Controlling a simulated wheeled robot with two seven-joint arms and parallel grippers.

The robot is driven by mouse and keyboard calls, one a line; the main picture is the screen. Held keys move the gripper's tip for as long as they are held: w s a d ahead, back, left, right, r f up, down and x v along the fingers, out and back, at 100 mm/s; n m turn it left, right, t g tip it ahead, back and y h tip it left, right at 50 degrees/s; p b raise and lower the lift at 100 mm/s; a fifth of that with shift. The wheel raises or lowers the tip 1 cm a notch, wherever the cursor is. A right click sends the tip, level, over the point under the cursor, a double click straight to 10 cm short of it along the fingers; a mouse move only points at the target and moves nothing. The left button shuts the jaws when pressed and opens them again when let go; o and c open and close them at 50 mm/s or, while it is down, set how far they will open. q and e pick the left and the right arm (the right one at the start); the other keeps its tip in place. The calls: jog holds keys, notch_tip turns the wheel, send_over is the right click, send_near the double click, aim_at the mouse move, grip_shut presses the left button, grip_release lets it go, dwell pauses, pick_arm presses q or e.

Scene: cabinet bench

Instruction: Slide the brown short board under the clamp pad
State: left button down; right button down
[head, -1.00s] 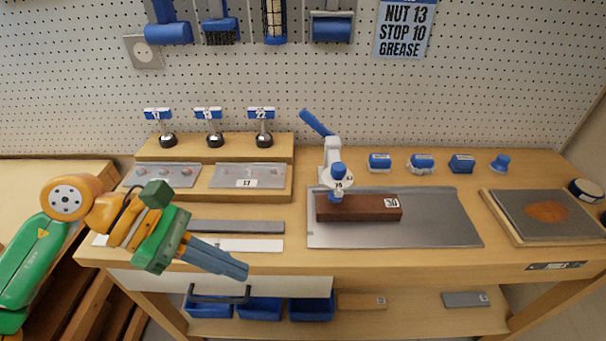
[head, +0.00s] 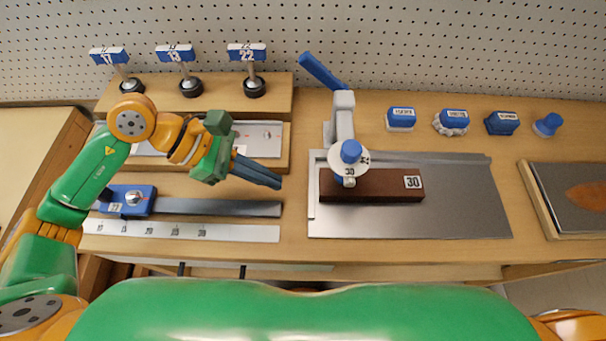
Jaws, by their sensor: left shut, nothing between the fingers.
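The brown short board (head: 395,190), with a "30" tag on its right end, lies flat on the metal plate (head: 460,210). The toggle clamp (head: 344,118) stands behind it with its blue lever (head: 321,70) raised to the upper left. The clamp's white disc and blue knob (head: 351,152) overlap the board's left part. The pad's underside is hidden, so I cannot tell whether it touches the board. My left gripper (head: 279,184) is shut and empty, left of the plate and apart from the board. My right gripper is out of view.
A blue slider (head: 128,200) sits on a dark rail above a white scale strip (head: 180,231). A stepped wooden rack (head: 215,94) with numbered posts stands back left. Several blue-topped items (head: 452,120) line the back right. A framed slab (head: 575,195) lies far right. The plate's right half is clear.

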aim_at(323, 189)
pick_arm(q)
jog(key=d, duration=0.2)
jog(key=d+f+p, duration=0.1)
jog(key=d, duration=0.1)
jog(key=d+f+p, duration=0.1)
jog(key=shift+d, duration=0.55)
jog(key=shift+d+f+b, duration=0.2)
jog(key=shift+d+b, duration=0.15)
jog(key=shift+d, duration=0.35)
jog(key=shift+d+r, duration=0.15)
jog(key=shift+d, duration=0.25)
